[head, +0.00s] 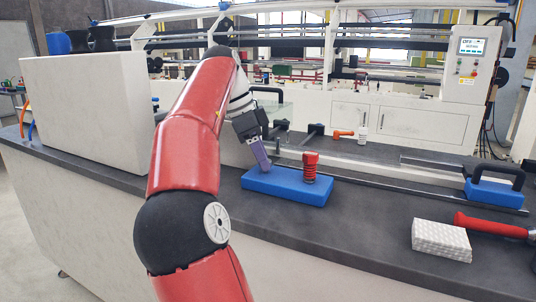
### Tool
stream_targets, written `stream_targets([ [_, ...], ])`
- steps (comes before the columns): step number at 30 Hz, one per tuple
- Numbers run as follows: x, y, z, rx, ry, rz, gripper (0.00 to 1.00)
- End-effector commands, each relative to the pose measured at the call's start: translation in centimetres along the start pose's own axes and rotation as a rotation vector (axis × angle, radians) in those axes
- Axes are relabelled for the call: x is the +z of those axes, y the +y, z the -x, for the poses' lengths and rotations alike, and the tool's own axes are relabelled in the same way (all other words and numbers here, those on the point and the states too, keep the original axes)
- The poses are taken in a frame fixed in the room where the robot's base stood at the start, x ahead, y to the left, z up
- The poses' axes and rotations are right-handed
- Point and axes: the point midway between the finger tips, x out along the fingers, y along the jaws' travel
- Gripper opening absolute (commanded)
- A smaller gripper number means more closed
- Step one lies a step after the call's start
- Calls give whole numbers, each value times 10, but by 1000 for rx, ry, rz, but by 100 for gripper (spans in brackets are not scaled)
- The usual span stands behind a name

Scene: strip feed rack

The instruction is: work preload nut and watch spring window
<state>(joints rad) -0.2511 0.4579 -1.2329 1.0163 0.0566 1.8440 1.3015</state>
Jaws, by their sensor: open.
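A blue block (287,187) lies on the dark bench top, near its front edge. A red coil spring (310,172) stands upright on the block, right of its middle. A red cylindrical cap (311,157) sits on top of the spring; it may be the preload nut, but I cannot tell at this size. My gripper (262,166) points down over the left part of the block, left of the spring and apart from it. It is open and nothing shows between its fingers. I cannot make out a spring window or any markings.
To the right are a blue block with a black handle (493,192), a white textured pad (441,240) and a red-handled tool (490,225). Behind lie an orange-topped tool (343,134), a white bottle (362,133) and a metal rail. A large white box (85,110) stands left.

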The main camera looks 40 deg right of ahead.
Motion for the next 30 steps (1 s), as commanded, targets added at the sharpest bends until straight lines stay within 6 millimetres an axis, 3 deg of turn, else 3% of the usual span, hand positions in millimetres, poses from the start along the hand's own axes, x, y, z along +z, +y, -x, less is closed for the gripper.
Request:
stream_targets([
  [5,0,0,0,0,0,0,45],
  [15,0,0,0,0,0,0,3],
  [30,0,2,-1,-62,-3,145,3],
])
